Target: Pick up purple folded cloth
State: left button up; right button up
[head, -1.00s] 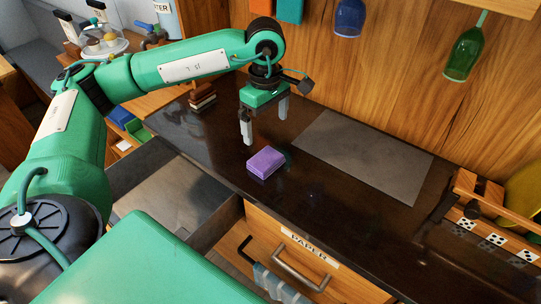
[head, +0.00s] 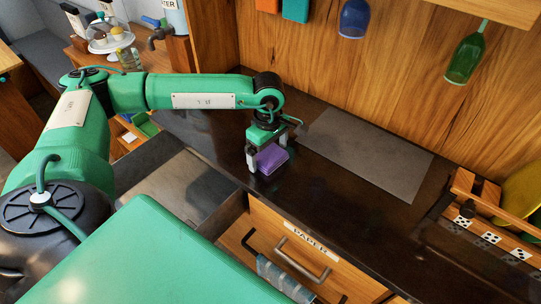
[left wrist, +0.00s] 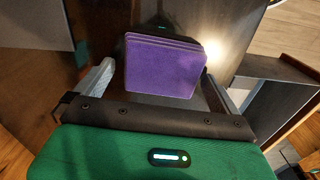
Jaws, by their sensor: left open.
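The purple folded cloth (head: 271,159) lies on the dark counter (head: 330,185), near its front edge. My left gripper (head: 268,160) points down over it, with a finger on either side of the cloth in the head view. In the left wrist view the cloth (left wrist: 165,65) sits between the two open fingers (left wrist: 168,85), with its stacked layers showing along the top edge. I see a gap between the cloth and each finger. Part of the cloth is hidden behind the gripper in the head view. My right gripper is in neither view.
A grey mat (head: 366,155) lies on the counter to the right of the cloth. An open drawer labelled PAPER (head: 306,237) is below the front edge. A wooden rack (head: 490,215) stands at the right.

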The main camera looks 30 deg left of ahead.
pick_arm(q)
jog(key=c, duration=0.9)
